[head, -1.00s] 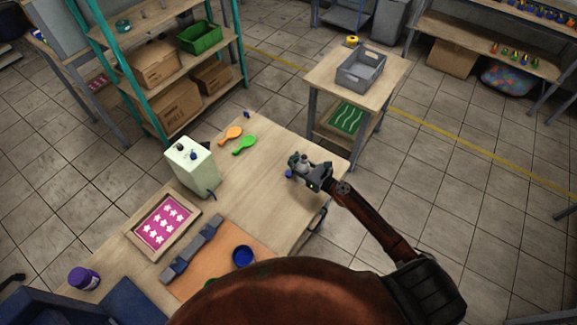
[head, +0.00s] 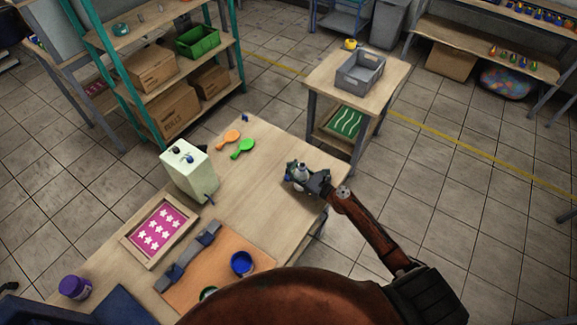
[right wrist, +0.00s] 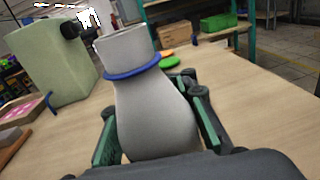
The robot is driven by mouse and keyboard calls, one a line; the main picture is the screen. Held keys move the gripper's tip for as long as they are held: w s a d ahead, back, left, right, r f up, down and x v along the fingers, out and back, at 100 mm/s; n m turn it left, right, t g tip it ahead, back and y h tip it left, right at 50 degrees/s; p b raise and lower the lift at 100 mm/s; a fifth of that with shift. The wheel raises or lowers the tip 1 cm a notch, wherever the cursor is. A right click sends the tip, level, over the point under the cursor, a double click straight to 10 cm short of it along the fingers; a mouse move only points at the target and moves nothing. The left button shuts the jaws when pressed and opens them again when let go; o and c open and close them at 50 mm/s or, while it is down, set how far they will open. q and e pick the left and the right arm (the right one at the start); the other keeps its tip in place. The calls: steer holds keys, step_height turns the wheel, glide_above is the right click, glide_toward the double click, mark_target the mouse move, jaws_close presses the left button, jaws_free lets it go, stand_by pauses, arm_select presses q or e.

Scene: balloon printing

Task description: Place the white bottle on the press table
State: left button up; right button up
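The white bottle (right wrist: 150,115), greyish with a blue ring round its neck, stands between the fingers of my right gripper (right wrist: 158,130) in the right wrist view. The green finger pads lie along both sides of its wide body, and its lower end is hidden. In the head view the bottle (head: 301,171) shows small in the right gripper (head: 304,178), over the right side of the wooden table (head: 255,190). I cannot tell whether its base touches the tabletop. A pale green press-like box (head: 189,170) stands on the table to the left. My left gripper is out of view.
An orange balloon (head: 228,137) and a green balloon (head: 242,149) lie near the table's far edge. A framed pink screen (head: 158,233), a blue bowl (head: 242,263) and a purple jar (head: 75,287) are nearer. A side table (head: 382,84) holds a grey crate (head: 360,70).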

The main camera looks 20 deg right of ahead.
mark_target(307, 178)
steer(key=o, duration=0.7)
steer(key=shift+o, duration=0.2)
steer(key=shift+r, duration=0.2)
steer(key=v, duration=1.2)
steer(key=shift+f+b, duration=0.1)
steer(key=shift+b, duration=0.3)
